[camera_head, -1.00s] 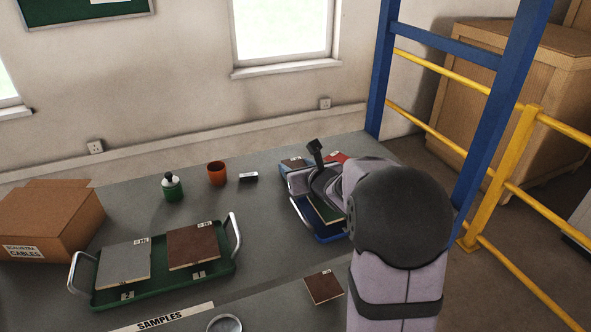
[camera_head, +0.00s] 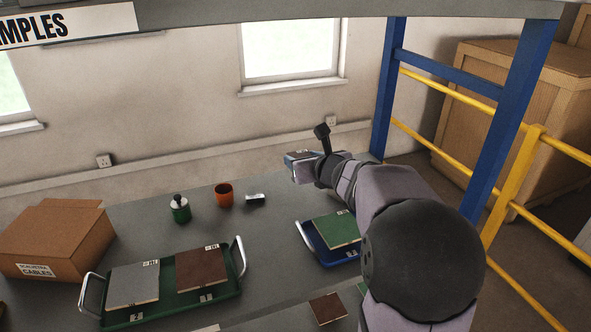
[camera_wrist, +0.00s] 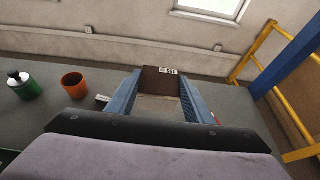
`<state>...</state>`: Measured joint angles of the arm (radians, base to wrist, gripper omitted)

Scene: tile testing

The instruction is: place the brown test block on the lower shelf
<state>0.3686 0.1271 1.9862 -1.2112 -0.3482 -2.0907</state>
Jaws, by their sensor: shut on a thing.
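My gripper (camera_head: 303,164) is shut on a brown block (camera_wrist: 160,83) with a white label. The wrist view shows it between the blue jaw pads. In the head view the gripper is raised above the back right of the grey surface, beyond the blue tray (camera_head: 308,240); the held block is small there. Another brown block (camera_head: 201,267) lies beside a grey block (camera_head: 134,285) on the green tray (camera_head: 170,311). A loose brown block (camera_head: 327,308) lies near the front. A grey shelf (camera_head: 330,11) crosses the top; I cannot tell which level is the lower shelf.
A green block (camera_head: 337,230) lies on the blue tray. A green bottle (camera_head: 180,209), an orange cup (camera_head: 224,194) and a small pale item (camera_head: 255,198) stand at the back. A cardboard box (camera_head: 58,240) is at left. Blue posts (camera_head: 400,90) stand right of my arm.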

